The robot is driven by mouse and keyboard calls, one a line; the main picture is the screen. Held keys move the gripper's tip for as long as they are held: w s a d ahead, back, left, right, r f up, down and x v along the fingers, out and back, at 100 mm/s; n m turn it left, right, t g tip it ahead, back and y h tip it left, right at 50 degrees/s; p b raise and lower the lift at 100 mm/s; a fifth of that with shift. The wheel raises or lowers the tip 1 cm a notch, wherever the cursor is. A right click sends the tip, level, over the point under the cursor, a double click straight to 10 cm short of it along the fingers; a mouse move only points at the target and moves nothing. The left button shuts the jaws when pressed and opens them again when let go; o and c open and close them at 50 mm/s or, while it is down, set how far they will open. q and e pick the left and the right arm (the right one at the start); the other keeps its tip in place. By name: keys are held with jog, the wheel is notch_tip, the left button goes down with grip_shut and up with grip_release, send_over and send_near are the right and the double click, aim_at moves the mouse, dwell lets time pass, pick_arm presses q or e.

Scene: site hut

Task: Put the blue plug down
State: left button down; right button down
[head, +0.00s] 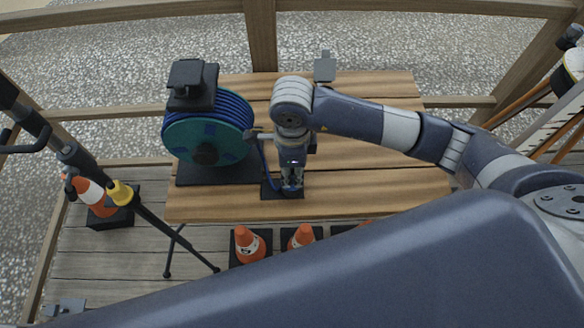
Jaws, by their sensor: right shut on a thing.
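My right gripper (292,180) points down over the front part of the wooden table (400,185). It is shut on the blue plug (291,190), which shows only as a small bit of blue between the fingers. The plug is at or just above a small dark pad (270,193) on the table; I cannot tell whether it touches. A blue cable (262,160) runs down beside the gripper from the reel. The cable reel (205,138), teal with blue cable wound on it, stands on the table left of the gripper. My left gripper is not in view.
A dark box (192,84) sits atop the reel. A small grey object (325,68) is at the table's back edge. Orange cones (249,244) stand on the deck in front, another (95,198) at left. The table's right part is clear.

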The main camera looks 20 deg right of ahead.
jog(key=shift+f+b, duration=0.25)
jog(key=shift+b, duration=0.05)
jog(key=c, duration=1.2)
grip_release()
jog(key=shift+c, duration=0.2)
jog(key=shift+r, duration=0.1)
jog(key=shift+r+p, duration=0.25)
jog(key=shift+p, duration=0.15)
jog(key=shift+w+r, duration=0.1)
jog(key=shift+r, duration=0.2)
notch_tip(320, 180, up, 11)
jog(key=b, duration=0.2)
jog(key=shift+r, duration=0.15)
